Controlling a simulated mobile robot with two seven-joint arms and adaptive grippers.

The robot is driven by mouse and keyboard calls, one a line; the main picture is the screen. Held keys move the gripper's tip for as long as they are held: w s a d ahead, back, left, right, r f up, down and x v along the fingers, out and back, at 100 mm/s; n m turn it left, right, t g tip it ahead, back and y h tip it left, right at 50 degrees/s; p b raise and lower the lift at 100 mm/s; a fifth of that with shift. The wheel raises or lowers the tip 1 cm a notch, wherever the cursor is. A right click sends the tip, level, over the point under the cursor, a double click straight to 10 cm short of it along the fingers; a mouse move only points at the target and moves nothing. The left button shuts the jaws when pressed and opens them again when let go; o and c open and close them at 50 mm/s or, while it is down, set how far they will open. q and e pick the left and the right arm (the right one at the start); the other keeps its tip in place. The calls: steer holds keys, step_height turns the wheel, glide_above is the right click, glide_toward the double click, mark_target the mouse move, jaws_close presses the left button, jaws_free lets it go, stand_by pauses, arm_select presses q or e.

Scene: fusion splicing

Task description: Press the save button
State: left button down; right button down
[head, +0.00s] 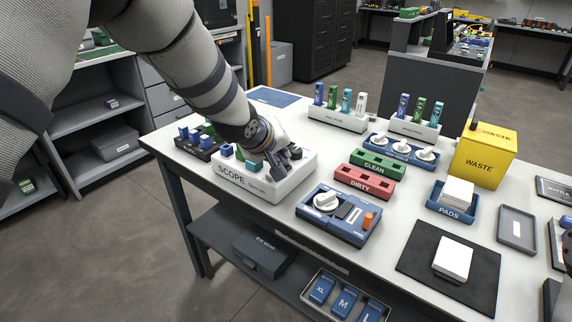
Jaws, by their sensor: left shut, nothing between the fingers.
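The white box labelled SCOPE (262,190) sits near the left end of the table. Small coloured blocks stand on its top, including a blue one (226,150) and a teal one (253,166). I cannot read any save label on it, and small print on its front is too small to read. My left gripper (285,170) is shut and empty, pointing down at the right part of the scope's top. It hides what lies under it, and I cannot tell whether it touches.
A blue device with a white knob (326,201) and orange part stands in front right of the scope. Red DIRTY (364,182) and green CLEAN (377,165) trays lie to the right. A dark rack (197,146) with blue blocks stands left, close to the scope.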

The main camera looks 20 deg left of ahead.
arm_select(q)
steer(key=shift+f, duration=0.15)
stand_by(0.3)
steer(key=shift+r+p, duration=0.3)
steer(key=shift+r, duration=0.65)
arm_select(e)
steer(key=shift+w+r, duration=0.35)
steer(key=shift+w, duration=0.05)
